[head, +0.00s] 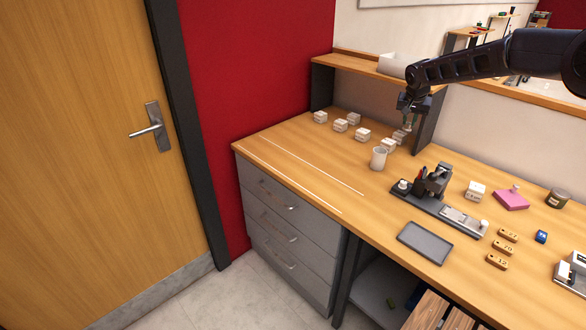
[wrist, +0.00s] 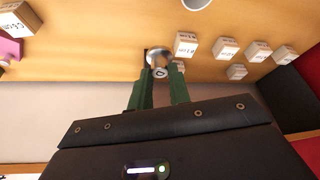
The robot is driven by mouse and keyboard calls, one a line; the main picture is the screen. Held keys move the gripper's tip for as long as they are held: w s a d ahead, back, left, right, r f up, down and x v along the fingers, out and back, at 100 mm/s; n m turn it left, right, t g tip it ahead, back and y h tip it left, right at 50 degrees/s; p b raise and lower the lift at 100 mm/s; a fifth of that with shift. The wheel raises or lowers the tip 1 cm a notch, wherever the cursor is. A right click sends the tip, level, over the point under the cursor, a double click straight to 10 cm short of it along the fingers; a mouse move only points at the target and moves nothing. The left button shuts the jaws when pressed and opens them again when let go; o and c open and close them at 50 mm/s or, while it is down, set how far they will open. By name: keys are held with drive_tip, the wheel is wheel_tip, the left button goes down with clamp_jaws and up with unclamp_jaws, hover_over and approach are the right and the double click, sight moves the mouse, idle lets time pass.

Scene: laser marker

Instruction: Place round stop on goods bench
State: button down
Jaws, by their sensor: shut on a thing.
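The piece sits at the fingertips, over the wood. I cannot tell whether it touches the bench top. In the head view the held piece is too small to make out clearly.
Several white labelled boxes (head: 363,135) and a pale mug (head: 379,158) stand near my gripper. A raised shelf (head: 365,68) runs behind. A dark marking fixture (head: 432,190), grey tray (head: 425,243) and wooden number tags (head: 503,248) lie right. The bench's left front is clear, with white lines.

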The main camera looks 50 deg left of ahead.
drive_tip(key=s+a+n, duration=0.2)
drive_tip(key=s+a, duration=0.5)
drive_tip(key=s, duration=0.4)
drive_tip(key=s+a+r+n+y, duration=0.1)
drive_tip(key=s+a, duration=0.5)
drive_tip(key=s, duration=0.5)
drive_tip(key=s+a+n, duration=0.2)
drive_tip(key=s+a, duration=0.5)
drive_tip(key=s, duration=0.4)
drive_tip(key=f, duration=1.9)
drive_tip(key=shift+w+d+f, duration=0.1)
drive_tip(key=shift+w+f, duration=0.1)
drive_tip(key=shift+f, duration=0.15)
drive_tip(key=shift+f, duration=0.1)
drive_tip(key=c, duration=1.3)
unclamp_jaws()
drive_tip(key=v, duration=1.2)
drive_tip(key=shift+w, duration=0.25)
